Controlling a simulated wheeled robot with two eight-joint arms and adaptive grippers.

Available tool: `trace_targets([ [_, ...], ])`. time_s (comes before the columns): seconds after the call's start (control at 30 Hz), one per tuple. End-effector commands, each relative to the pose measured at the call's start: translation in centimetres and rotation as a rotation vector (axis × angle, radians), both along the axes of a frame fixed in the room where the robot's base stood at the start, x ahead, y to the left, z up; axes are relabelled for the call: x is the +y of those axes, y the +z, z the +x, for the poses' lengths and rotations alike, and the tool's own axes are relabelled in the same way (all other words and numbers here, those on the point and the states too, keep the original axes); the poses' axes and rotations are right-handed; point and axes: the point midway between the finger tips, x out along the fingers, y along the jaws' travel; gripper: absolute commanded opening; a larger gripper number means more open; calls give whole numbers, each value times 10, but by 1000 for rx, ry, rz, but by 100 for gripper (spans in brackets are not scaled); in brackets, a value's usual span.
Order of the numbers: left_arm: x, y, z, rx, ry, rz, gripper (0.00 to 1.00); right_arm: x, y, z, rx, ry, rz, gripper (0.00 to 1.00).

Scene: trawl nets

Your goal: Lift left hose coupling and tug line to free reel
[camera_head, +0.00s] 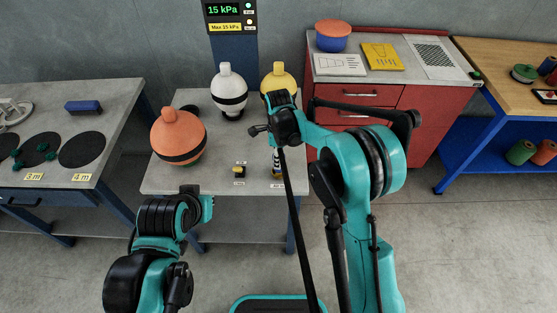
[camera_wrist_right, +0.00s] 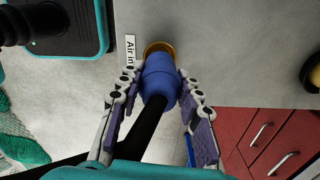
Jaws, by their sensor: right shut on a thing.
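My right gripper (camera_head: 272,130) is over the right side of the small grey table. In the right wrist view its fingers (camera_wrist_right: 160,100) are shut on a blue hose coupling (camera_wrist_right: 160,75) with a brass ring (camera_wrist_right: 160,47) at its far end. A black hose (camera_wrist_right: 148,135) runs back from the coupling between the fingers. In the head view the black hose (camera_head: 298,225) runs down from the gripper to the bottom edge. The coupling is not clear there. My left arm's end (camera_head: 180,208) is at the table's front left; its fingers cannot be made out. I see no reel.
The small table (camera_head: 215,182) holds an orange float (camera_head: 178,140), a white float (camera_head: 229,88) and a yellow float (camera_head: 279,78). A small yellow-black item (camera_head: 239,171) lies at its front. A red cabinet (camera_head: 440,110) stands to the right. A pressure display (camera_head: 222,11) reads 15 kPa.

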Motion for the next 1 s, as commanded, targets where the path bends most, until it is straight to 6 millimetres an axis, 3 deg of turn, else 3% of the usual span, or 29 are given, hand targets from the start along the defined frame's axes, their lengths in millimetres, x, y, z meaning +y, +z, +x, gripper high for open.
trace_targets([
  [0.07,0,9,0,0,0,0,0,0,20,0,0,0,0,0],
  [0.5,0,30,0,0,0,0,0,-82,75,-49,0,-3,0,0],
  [0.8,0,33,0,0,0,0,0,-101,86,-60,0,5,0,0],
  [1.0,0,27,0,0,0,0,0,-110,73,-66,0,171,1,0],
])
